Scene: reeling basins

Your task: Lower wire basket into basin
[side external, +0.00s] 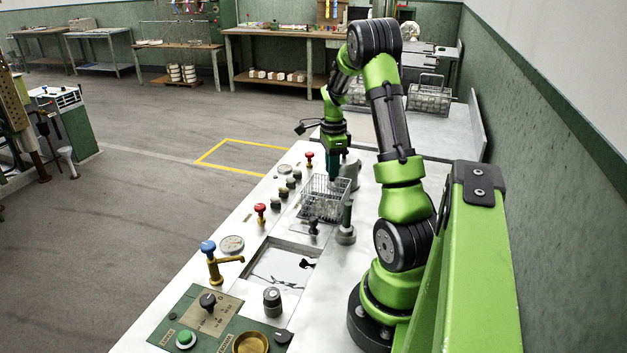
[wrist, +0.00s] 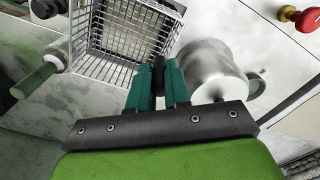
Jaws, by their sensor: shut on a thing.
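The wire basket (side external: 322,203) is at the middle of the metal bench, below my gripper (side external: 333,176). In the wrist view the basket (wrist: 112,40) shows its open mesh at the upper left. My green fingers (wrist: 158,85) are closed on a dark piece that appears to be the basket's handle. I cannot tell whether the basket hangs or touches the surface beneath it. A rectangular basin (side external: 287,262) is sunk into the bench, nearer the camera than the basket, with small dark shapes in it.
A brass tap with a blue knob (side external: 208,247) stands left of the basin. A post with a green handle (side external: 346,225) stands right of the basket. A metal cylinder (wrist: 208,68) is right of my fingers. Red knobs (side external: 260,208) line the left edge. Another basket (side external: 430,98) stands behind.

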